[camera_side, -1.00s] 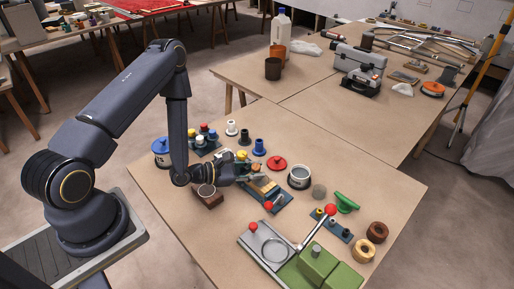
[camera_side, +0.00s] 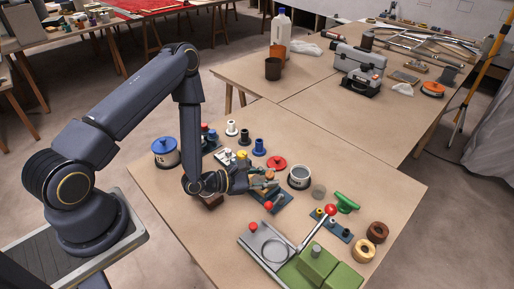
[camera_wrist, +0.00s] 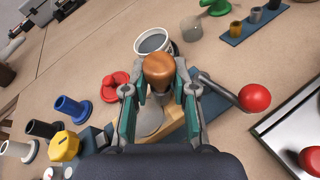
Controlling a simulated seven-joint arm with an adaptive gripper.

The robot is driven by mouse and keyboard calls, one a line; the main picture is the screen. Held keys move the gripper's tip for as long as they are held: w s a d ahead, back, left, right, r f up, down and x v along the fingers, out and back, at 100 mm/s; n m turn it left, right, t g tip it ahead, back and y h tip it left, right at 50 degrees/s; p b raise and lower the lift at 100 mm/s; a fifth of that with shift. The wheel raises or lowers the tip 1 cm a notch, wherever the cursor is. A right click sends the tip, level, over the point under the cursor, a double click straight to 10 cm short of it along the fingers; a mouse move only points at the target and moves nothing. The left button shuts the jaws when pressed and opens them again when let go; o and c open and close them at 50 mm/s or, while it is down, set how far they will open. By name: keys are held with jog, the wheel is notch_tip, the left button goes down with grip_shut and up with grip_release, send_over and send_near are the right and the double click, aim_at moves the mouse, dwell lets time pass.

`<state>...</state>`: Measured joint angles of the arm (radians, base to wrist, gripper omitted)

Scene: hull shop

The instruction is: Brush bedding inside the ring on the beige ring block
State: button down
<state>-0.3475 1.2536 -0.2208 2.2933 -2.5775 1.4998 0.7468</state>
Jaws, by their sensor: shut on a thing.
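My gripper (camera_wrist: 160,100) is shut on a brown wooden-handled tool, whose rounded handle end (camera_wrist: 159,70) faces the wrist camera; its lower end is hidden. In the side view my gripper (camera_side: 265,184) is low over a blue rack on the table. Under the fingers in the wrist view lies a tan block (camera_wrist: 178,133) with a grey round disc (camera_wrist: 149,121) beside or on it; I cannot tell whether this is the beige ring block. A white pot with grey contents (camera_wrist: 152,41) stands beyond the gripper and also shows in the side view (camera_side: 299,177).
A red-knobbed lever (camera_wrist: 254,97) reaches in close right of the gripper. A red lid (camera_wrist: 115,84), a blue flanged part (camera_wrist: 72,108) and a yellow knob (camera_wrist: 64,146) lie left. A green clamp-like fixture (camera_side: 316,262) stands at the front.

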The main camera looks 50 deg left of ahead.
jog(key=a, duration=0.6)
jog(key=shift+a, duration=0.3)
notch_tip(320, 180, up, 8)
dwell(0.4)
